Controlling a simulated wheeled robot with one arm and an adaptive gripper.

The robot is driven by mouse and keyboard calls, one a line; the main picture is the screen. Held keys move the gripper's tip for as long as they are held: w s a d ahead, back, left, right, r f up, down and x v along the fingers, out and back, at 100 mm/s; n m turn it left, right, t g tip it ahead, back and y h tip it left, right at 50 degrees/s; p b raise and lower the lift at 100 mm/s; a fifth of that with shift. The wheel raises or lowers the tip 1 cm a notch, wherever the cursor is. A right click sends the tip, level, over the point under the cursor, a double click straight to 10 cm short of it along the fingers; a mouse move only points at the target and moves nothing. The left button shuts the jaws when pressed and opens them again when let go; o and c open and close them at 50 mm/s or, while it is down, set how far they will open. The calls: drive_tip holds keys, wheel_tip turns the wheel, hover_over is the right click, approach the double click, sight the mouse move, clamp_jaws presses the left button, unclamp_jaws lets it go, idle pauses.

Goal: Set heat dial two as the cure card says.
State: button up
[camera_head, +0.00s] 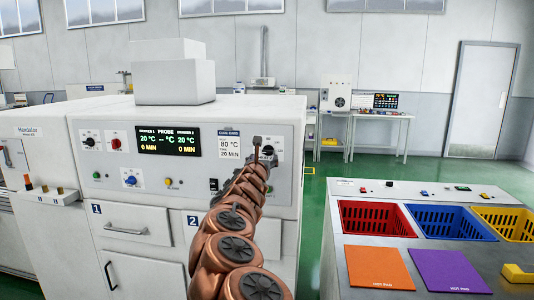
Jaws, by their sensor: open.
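The cure card (229,146) on the oven's front panel reads 80 °C, time 20 min. The display (168,139) left of it shows 20 °C and 0 min for both drawers. A dark dial (269,151) right of the card, on the drawer two side, is partly hidden by my arm's end; its setting cannot be read. My gripper (257,143) is small and seen from behind, in front of the panel beside this dial. It is open; whether it touches the dial cannot be told. My copper arm hides the panel below the dial.
Drawer one (137,224) is shut; drawer two is largely hidden by my arm. A left dial (90,141) and a blue knob (130,180) sit on the panel. At right a grey bench (331,243) holds red, blue and yellow baskets. Green floor lies open behind it.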

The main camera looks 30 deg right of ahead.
sight(267, 152)
drive_tip(key=shift+p+x, duration=1.95)
drive_tip(key=shift+x, duration=1.7)
drive_tip(key=shift+r, duration=0.1)
drive_tip(key=c, duration=1.1)
